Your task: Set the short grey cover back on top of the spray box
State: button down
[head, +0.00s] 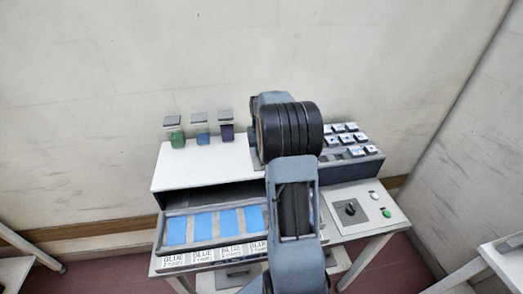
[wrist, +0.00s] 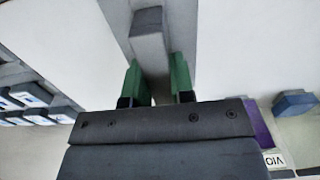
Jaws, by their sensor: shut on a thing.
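The short grey cover (wrist: 183,30) shows in the wrist view as a flat grey strip with a raised block-shaped grip (wrist: 148,42). My gripper (wrist: 158,75) has its two green fingers shut on this grip, one on each side. In the head view a grey piece (head: 238,158), which looks like the cover, shows at the right end of the white housing's top, left of my arm. My arm hides my gripper and most of this area there. I cannot tell whether the cover rests on something or hangs above it. The spray box cannot be clearly made out.
Green, blue and purple jars (head: 200,130) with grey lids stand on the white housing (head: 190,172). A tray (head: 165,232) with blue pieces is in front. A rack of several white-topped keys (head: 352,143) and a knob panel (head: 350,210) are at right.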

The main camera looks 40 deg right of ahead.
jog(key=shift+f, duration=0.25)
jog(key=c, duration=0.9)
grip_release()
jog(key=shift+r, duration=0.1)
notch_tip(320, 180, up, 14)
jog(key=b, duration=0.1)
jog(key=shift+f, duration=0.2)
jog(key=shift+w, duration=0.15)
